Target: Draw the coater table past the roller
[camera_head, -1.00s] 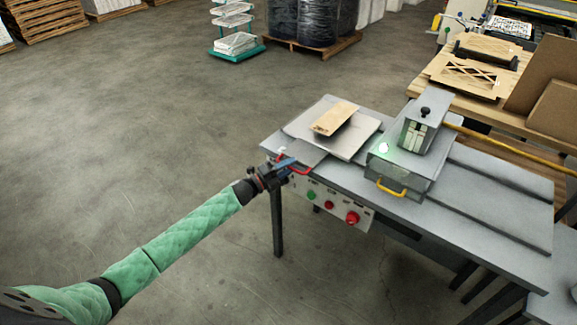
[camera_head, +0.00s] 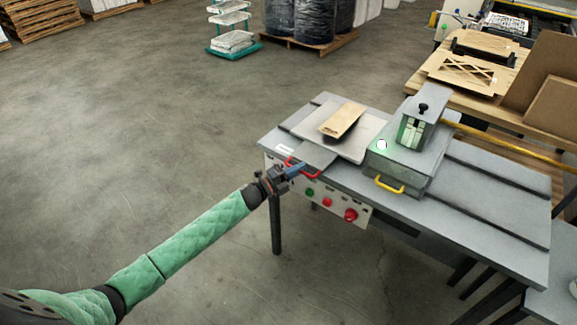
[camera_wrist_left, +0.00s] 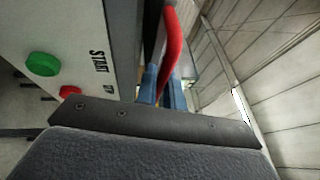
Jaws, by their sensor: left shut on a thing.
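The coater table (camera_head: 352,146) is a pale flat plate on the left part of a grey bench, with a tan board (camera_head: 343,120) lying on it. A red handle (camera_head: 311,175) sits at its front left edge. My left gripper (camera_head: 294,170) is shut on this handle; the red handle (camera_wrist_left: 170,45) also shows between the blue fingers in the left wrist view. Right of the plate is a grey roller housing (camera_head: 402,164) with a yellow handle (camera_head: 389,186). The plate's right edge is close to the housing. The roller itself is hidden inside. My right gripper is not in view.
A front panel (camera_head: 338,208) with green and red buttons is just below the handle. The grey bench (camera_head: 490,205) is clear right of the housing. A wooden table (camera_head: 440,95) with cut panels stands behind. The floor at left is open.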

